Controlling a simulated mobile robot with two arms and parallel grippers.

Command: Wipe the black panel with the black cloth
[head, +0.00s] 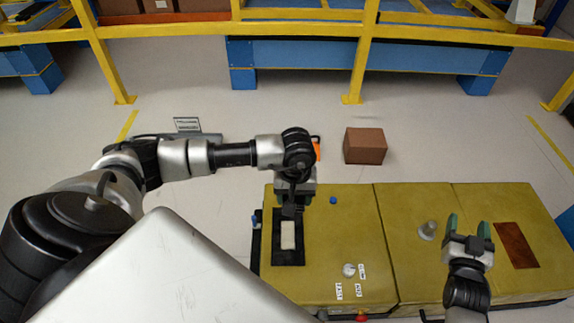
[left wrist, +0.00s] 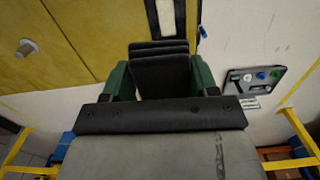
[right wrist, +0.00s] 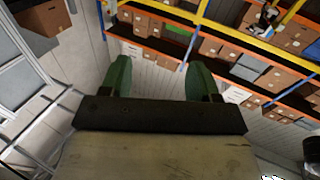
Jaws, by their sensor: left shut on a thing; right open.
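My left gripper (head: 291,199) is shut on the black cloth (left wrist: 160,70), which shows as a folded dark stack between the green fingers in the left wrist view. The black panel (head: 297,256) lies on the yellow-green dashboard module, with a pale strip (head: 288,235) along its middle. The left gripper is over the panel's far end and partly hides it. Whether the cloth touches the panel I cannot tell. My right gripper (head: 468,228) is open and empty above the right part of the module; its spread green fingers also show in the right wrist view (right wrist: 160,78).
The module's top (head: 345,225) also bears a grey knob (head: 428,230), a round dial (head: 349,270) with white labels, a small blue button (head: 333,200) and a brown plate (head: 517,245). A brown box (head: 365,146) stands on the floor beyond. Yellow railings (head: 360,60) cross the back.

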